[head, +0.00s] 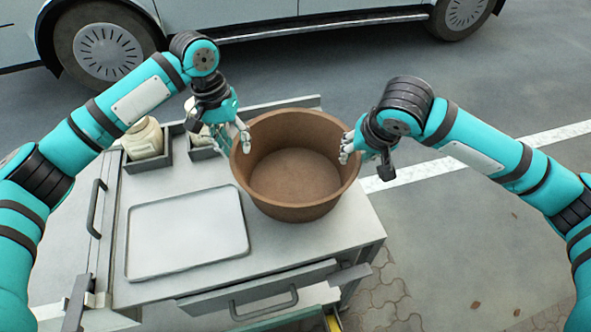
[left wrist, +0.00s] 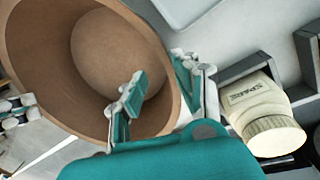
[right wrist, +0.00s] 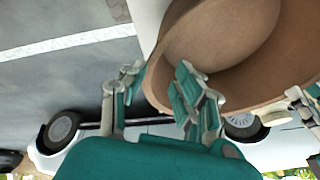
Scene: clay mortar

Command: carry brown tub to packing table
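The brown tub (head: 295,178) is round, wide and empty, and stands upright on the right part of a grey cart. My left gripper (head: 241,135) is at its left rim. In the left wrist view, that gripper (left wrist: 160,84) has one finger inside the tub (left wrist: 70,45) and one outside, spread apart with the rim between them. My right gripper (head: 350,150) is at the right rim. In the right wrist view, its fingers (right wrist: 156,84) are also apart, astride the rim of the tub (right wrist: 225,45). The packing table cannot be identified in these views.
The grey cart (head: 260,262) also bears a white tray (head: 187,232) and cream jars (head: 143,139) in dark holders at the back left. A drawer (head: 265,295) juts out in front. A parked vehicle (head: 250,15) stands behind. Open pavement (head: 450,235) lies to the right.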

